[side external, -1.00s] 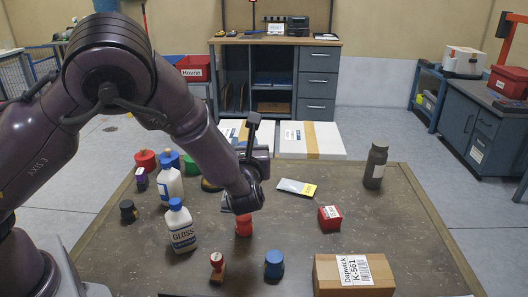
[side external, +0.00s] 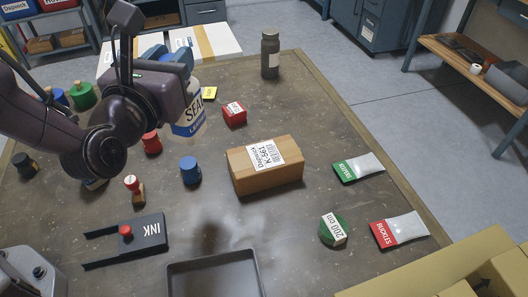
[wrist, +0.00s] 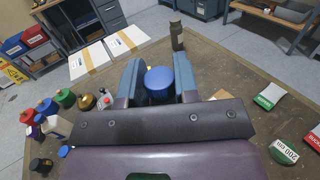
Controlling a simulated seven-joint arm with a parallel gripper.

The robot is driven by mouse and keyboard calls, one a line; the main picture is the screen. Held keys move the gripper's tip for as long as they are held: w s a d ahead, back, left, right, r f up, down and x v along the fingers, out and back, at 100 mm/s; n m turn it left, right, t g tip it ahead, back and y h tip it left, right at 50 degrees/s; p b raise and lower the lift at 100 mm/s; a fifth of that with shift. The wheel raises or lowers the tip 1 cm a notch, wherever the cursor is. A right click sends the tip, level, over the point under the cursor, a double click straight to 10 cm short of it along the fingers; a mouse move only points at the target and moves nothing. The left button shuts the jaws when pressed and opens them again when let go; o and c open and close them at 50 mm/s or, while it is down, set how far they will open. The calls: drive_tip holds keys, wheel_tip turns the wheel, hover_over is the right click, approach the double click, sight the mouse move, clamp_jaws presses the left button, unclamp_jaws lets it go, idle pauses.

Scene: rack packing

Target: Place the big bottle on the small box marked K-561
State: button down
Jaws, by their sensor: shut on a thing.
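My gripper (side external: 166,58) is shut on a white bottle (side external: 188,122) with a blue band and lettering starting "SEA". Its blue cap (wrist: 160,78) sits between the two fingers in the wrist view. The bottle looks upright and held above the table, left of and behind the small box marked K-561 (side external: 285,176). This brown cardboard box lies on the table with a white label on it and nothing on top. A dark grey bottle (side external: 270,58) stands at the table's back edge.
A red box (side external: 234,115), blue pot (side external: 190,170) and stamp (side external: 134,189) stand near the K-561 box. More bottles and pots (wrist: 57,127) stand left.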

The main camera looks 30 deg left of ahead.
drive_tip(key=shift+s+d+r+m+h, duration=0.15)
drive_tip(key=shift+s+d+m+h, duration=0.1)
drive_tip(key=shift+d+h, duration=0.2)
drive_tip(key=shift+s+d+r+m+h, duration=0.15)
drive_tip(key=shift+d+m+h, duration=0.1)
drive_tip(key=shift+d+h, duration=0.15)
drive_tip(key=shift+w+d+f, duration=0.15)
drive_tip(key=shift+d, duration=0.15)
drive_tip(key=w+d+f, duration=0.6)
drive_tip(key=w+f, duration=0.6)
drive_tip(key=shift+f, duration=0.35)
drive_tip(key=shift+w+d+f+h, duration=0.1)
drive_tip(key=shift+f+h, duration=0.1)
drive_tip(key=shift+h, duration=0.05)
drive_tip(key=c, duration=0.9)
unclamp_jaws()
drive_tip(key=shift+o, duration=0.2)
drive_tip(key=shift+r, duration=0.1)
